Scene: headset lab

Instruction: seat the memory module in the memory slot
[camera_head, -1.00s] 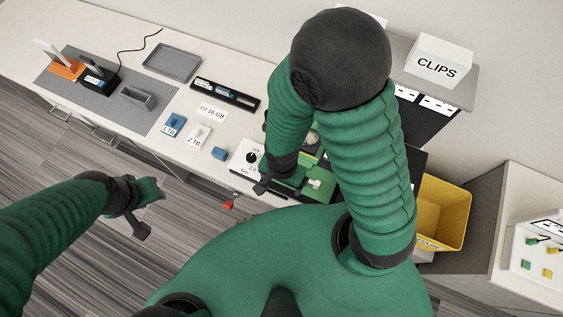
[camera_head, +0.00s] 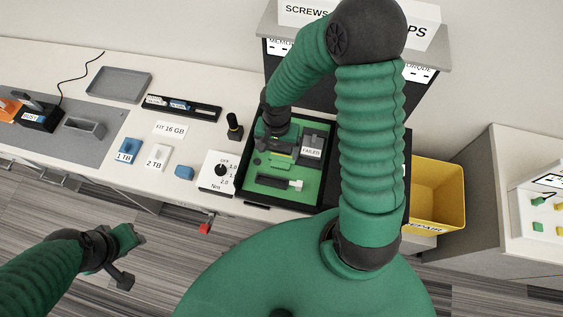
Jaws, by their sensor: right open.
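I see nothing held. My left gripper (camera_head: 132,257) is open and empty, in front of the bench over the floor.
A block marked "FAILED" (camera_head: 311,153) is at the board's back right. A grey tray (camera_head: 119,85) lies farther left. A yellow bin (camera_head: 437,192) is at the right.

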